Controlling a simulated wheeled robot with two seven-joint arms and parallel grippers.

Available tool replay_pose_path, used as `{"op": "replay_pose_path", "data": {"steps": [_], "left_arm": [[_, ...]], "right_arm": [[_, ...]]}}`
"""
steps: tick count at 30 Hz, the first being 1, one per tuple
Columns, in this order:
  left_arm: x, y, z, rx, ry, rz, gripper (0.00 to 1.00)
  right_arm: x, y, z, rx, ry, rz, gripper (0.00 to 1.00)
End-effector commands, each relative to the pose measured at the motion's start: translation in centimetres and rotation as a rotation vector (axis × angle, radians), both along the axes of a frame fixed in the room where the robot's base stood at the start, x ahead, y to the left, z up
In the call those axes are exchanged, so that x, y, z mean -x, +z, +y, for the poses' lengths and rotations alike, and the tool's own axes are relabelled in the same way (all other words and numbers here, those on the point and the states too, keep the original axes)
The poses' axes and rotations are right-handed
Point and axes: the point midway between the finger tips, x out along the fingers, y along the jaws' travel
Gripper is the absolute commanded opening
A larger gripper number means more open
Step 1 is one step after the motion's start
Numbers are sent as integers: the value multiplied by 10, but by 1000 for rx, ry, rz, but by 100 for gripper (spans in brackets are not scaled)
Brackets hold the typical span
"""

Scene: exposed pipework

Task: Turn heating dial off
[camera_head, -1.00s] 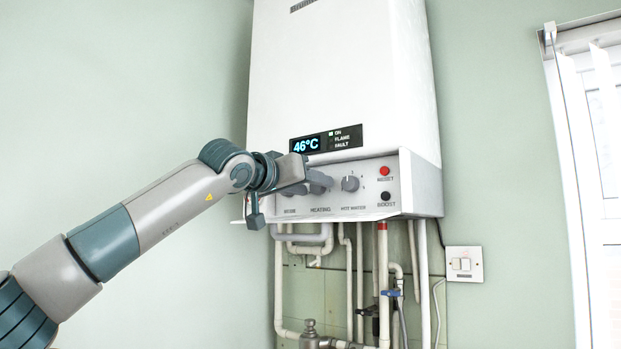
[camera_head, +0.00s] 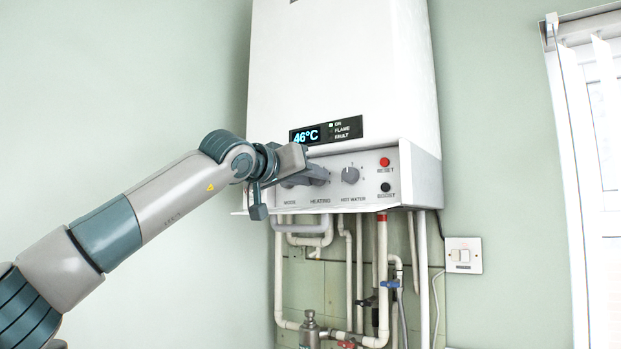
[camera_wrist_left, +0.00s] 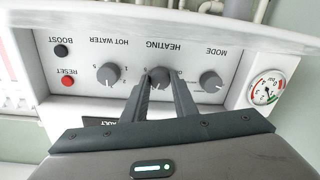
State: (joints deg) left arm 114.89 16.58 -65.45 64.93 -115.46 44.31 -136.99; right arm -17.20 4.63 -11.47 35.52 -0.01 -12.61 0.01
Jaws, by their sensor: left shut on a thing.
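The white boiler (camera_head: 340,70) hangs on the wall, with a grey control panel along its bottom. The heating dial (camera_wrist_left: 160,76) is the middle of three grey dials, above the HEATING label in the head view. My left gripper (camera_head: 320,175) is shut on it from the front left; in the wrist view its two dark fingers (camera_wrist_left: 161,82) sit on either side of the dial. The fingers hide part of the dial and its markings, so I cannot tell its setting. My right gripper is not in view.
The hot water dial (camera_head: 350,175) is close on the right, the mode dial (camera_wrist_left: 211,82) on the other side. Red reset (camera_head: 385,162) and black boost (camera_head: 385,187) buttons sit farther right. A display (camera_head: 306,135) reads 46°C. Pipes (camera_head: 382,270) run below; a gauge (camera_wrist_left: 265,91) is at the panel's end.

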Motion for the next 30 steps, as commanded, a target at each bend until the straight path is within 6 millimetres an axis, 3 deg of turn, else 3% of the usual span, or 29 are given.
{"op": "replay_pose_path", "data": {"steps": [11,30], "left_arm": [[0,1,1,199,1,142,3],[-1,1,2,689,2,498,3]], "right_arm": [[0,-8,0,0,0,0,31],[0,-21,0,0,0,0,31]]}}
